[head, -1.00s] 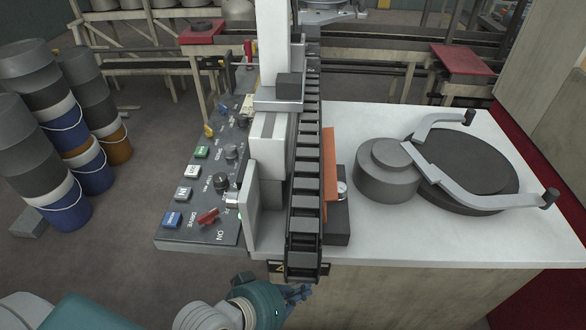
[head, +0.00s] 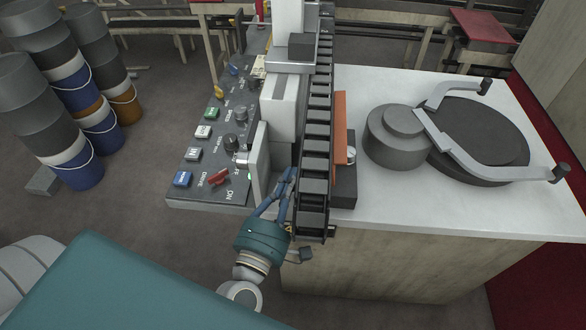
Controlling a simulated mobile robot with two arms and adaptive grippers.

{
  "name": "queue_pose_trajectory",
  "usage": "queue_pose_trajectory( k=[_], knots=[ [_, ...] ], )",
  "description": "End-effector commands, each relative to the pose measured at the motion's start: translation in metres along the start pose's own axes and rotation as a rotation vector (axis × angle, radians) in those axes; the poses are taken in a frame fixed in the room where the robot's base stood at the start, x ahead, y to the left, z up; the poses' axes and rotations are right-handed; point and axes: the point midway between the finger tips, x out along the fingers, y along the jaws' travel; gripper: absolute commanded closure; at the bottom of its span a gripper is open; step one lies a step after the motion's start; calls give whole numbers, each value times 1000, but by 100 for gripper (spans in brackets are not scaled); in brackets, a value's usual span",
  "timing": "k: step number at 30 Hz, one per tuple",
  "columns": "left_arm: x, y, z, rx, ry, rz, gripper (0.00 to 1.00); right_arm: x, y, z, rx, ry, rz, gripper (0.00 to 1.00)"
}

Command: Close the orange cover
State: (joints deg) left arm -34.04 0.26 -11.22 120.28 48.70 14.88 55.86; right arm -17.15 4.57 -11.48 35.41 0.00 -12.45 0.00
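The orange cover (head: 340,130) is a narrow upright panel on the machine, just right of the black segmented chain track. It stands on edge beside a dark block (head: 345,185) on the white table top. My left gripper (head: 284,182), with a teal body and blue fingers, is at the near end of the track, on its left side. The track lies between the gripper and the cover, and the gripper does not touch the cover. The fingers run close together toward their tips; the gap at the tips is unclear. My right gripper is not in view.
The black chain track (head: 316,150) runs away from me. A control panel (head: 215,150) with coloured buttons and a red switch is on the left. A grey round unit with curved arms (head: 475,140) sits on the white table top (head: 400,215). Stacked buckets (head: 75,130) stand far left.

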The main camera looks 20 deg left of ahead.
Motion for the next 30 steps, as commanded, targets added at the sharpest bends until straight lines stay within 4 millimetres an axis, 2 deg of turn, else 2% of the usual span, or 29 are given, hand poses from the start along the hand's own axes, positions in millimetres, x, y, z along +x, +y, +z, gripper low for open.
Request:
queue_pose_trajectory(
  k=[1,6,13,18,30],
  knots=[
    [11,5,2,0,0,3,100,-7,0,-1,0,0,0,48],
    [44,5,2,2,-1,3,100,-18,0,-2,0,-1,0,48],
    [74,2,2,2,-2,0,100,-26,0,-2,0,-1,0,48],
    [80,1,1,2,-2,-1,100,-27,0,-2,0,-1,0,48],
    [81,2,0,9,-2,-2,100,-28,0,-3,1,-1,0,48]
  ],
)
